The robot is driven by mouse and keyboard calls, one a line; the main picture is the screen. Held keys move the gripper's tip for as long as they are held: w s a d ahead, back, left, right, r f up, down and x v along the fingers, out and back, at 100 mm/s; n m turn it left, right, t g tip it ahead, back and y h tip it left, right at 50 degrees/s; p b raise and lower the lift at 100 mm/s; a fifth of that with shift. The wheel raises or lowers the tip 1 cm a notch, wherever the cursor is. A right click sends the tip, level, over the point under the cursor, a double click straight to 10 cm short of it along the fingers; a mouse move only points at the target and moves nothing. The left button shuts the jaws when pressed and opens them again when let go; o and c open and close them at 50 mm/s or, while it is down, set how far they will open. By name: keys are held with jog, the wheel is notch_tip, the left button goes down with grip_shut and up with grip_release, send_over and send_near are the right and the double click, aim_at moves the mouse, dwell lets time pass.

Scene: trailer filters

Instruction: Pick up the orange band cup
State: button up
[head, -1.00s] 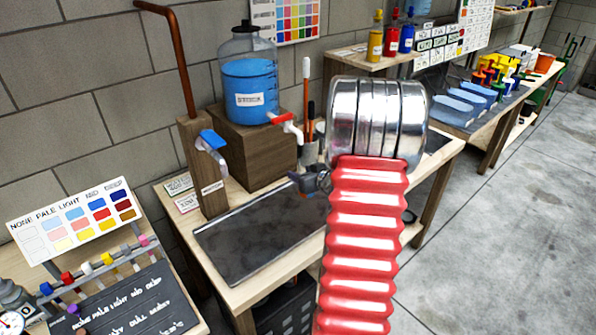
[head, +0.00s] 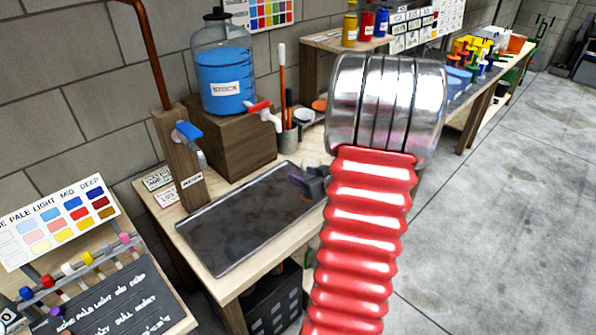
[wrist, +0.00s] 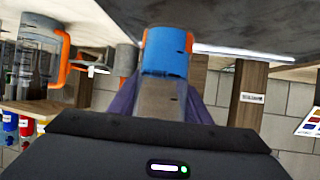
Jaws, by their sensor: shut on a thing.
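My gripper (head: 312,182) is low over the right end of the dark tray (head: 235,225) in the head view, partly behind my arm. A small spot of orange shows at its fingers there. In the wrist view, which looks upside down, its fingers are shut on a cup (wrist: 166,52) with blue on its body and orange at its edges. This appears to be the orange band cup.
A blue-filled stock bottle (head: 225,80) with a red-handled tap (head: 262,115) stands on a wooden block behind the tray. A blue-handled tap (head: 188,135) is on a post at left. A clear container with orange parts (wrist: 42,55) shows in the wrist view.

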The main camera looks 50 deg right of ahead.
jog(key=s, duration=0.6)
jog(key=shift+a, duration=0.3)
jog(key=shift+s, duration=0.15)
dwell(0.6)
